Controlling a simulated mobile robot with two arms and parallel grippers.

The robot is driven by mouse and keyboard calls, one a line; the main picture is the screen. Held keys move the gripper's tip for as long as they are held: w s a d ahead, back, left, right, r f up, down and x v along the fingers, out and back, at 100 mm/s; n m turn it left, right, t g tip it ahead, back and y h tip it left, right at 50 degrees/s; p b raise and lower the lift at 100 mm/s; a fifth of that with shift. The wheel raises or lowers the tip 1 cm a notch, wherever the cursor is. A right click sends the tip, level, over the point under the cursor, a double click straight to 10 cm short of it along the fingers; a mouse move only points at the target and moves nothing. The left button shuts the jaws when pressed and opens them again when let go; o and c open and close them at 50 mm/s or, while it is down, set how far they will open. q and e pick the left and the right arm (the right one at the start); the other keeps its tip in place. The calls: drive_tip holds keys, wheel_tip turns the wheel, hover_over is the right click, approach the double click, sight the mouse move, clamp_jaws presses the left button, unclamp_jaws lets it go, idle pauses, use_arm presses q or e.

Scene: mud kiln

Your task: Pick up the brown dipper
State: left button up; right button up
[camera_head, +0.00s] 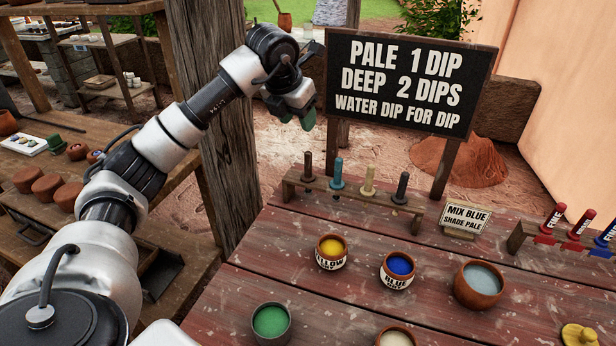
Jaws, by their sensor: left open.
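The brown dipper (308,166) stands upright at the left end of a small wooden rack (352,203) at the back of the table. Teal (337,175), tan (369,181) and dark grey (402,188) dippers stand to its right in the same rack. My left gripper (296,117) is open and empty, with greenish fingertips pointing down. In the picture it is just above the brown dipper and apart from it. The dipper's lower end is partly hidden by the rack. My right gripper is out of view.
Yellow (331,252) and blue (398,271) glaze pots, a grey-liquid bowl (479,285) and a green pot (271,322) stand on the table. A lettered black sign (405,85) rises behind the rack. A wooden post (222,150) stands left of it.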

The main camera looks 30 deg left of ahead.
use_arm(q)
drive_tip(key=b, duration=0.4)
approach(309, 163)
drive_tip(key=x, duration=0.5)
drive_tip(key=shift+w+a+f, duration=0.25)
drive_tip(key=shift+a+f, duration=0.05)
drive_tip(key=shift+w+f, duration=0.25)
drive_tip(key=shift+f, duration=0.2)
drive_tip(key=x, duration=0.4)
drive_tip(key=shift+w+f, duration=0.25)
drive_tip(key=shift+w, duration=0.05)
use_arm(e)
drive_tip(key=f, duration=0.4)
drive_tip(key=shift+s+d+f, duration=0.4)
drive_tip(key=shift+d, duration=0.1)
use_arm(q)
drive_tip(key=shift+c, duration=0.8)
clamp_jaws()
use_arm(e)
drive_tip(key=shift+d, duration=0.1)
